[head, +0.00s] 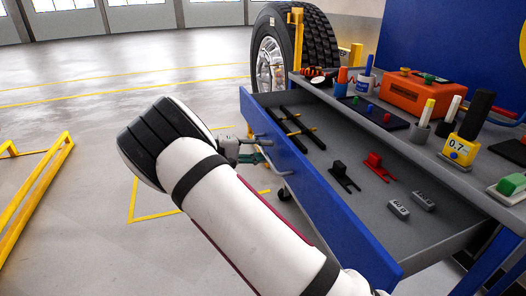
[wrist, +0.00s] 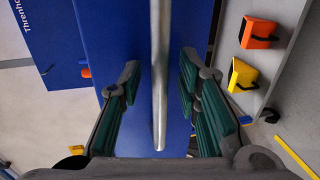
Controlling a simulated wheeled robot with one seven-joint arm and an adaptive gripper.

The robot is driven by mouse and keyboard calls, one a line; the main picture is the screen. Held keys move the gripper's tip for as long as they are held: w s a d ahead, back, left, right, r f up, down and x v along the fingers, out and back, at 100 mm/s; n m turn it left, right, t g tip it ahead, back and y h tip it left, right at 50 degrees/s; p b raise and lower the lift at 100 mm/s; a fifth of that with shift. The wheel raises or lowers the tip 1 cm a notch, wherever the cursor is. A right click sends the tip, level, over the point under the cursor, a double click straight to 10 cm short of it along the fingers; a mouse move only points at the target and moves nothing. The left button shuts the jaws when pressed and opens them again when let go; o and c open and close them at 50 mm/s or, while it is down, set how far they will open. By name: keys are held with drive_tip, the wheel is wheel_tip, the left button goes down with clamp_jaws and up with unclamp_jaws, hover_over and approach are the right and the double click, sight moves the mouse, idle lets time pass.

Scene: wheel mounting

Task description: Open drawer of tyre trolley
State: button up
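The tyre trolley stands at the right in the head view, with a grey top (head: 437,149). Its blue-fronted drawer (head: 312,193) is pulled out, and its grey inside shows. In the wrist view a metal handle bar (wrist: 159,75) runs upright in the picture before the blue drawer front (wrist: 118,30). My gripper (wrist: 159,80) is open, with one green-padded finger on each side of the bar and gaps between pads and bar. In the head view my gripper (head: 250,150) is at the outer side of the drawer front, partly hidden by my wrist.
The drawer holds dark rods (head: 293,128), a black clamp (head: 341,173), a red clamp (head: 376,164) and grey blocks (head: 398,209). An orange case (head: 422,92) and small tools stand on top. A large wheel (head: 290,45) is behind. A yellow frame (head: 38,195) stands left; floor between is clear.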

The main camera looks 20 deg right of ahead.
drive_tip(key=v, duration=1.1)
drive_tip(key=shift+a, duration=0.4)
